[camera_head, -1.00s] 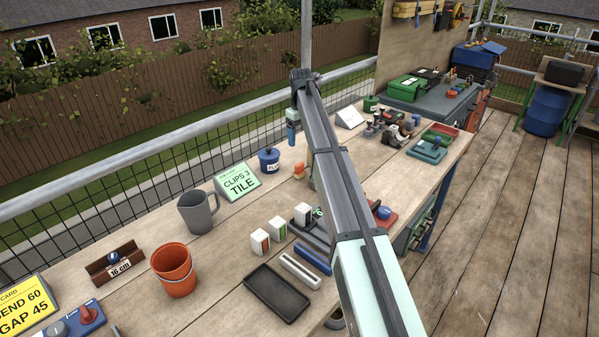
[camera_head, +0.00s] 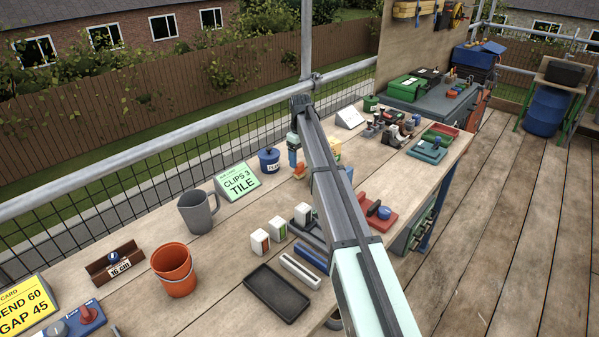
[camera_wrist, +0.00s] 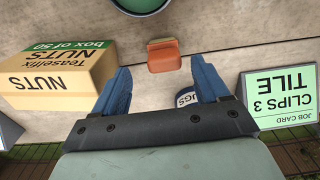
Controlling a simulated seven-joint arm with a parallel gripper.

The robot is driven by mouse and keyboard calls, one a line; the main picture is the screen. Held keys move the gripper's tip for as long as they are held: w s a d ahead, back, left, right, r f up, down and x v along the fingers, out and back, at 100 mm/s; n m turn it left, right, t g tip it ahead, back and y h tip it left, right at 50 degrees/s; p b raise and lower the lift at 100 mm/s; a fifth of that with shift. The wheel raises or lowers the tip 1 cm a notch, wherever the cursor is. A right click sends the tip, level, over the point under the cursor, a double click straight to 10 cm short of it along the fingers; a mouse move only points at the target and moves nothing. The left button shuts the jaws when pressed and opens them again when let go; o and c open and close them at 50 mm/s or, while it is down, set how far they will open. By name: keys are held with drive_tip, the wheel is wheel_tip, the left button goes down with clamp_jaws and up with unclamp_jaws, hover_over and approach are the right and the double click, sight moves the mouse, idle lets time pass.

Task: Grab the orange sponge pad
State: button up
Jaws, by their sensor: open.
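The orange sponge pad (camera_wrist: 164,55) is a small rounded block on the wooden bench in the wrist view. It lies just beyond the gap between my fingertips, roughly centred, and nothing touches it. In the head view the orange pad (camera_head: 299,172) shows small on the bench near the back rail. My gripper (camera_wrist: 162,76) has two blue fingers spread wide with nothing between them. In the head view my gripper (camera_head: 293,156) hangs just above and behind the pad, partly hidden by my arm.
A box of nuts (camera_wrist: 60,78) stands left of my fingers in the wrist view. A blue pot (camera_wrist: 187,97) is by the right finger, with the green job card (camera_wrist: 280,97) further right.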

sight(299, 163)
drive_tip(key=shift+s+a+f, duration=0.1)
drive_tip(key=shift+f, duration=1.2)
drive_tip(key=shift+s+a+f, duration=0.1)
drive_tip(key=shift+f, duration=1.2)
drive_tip(key=c, duration=1.1)
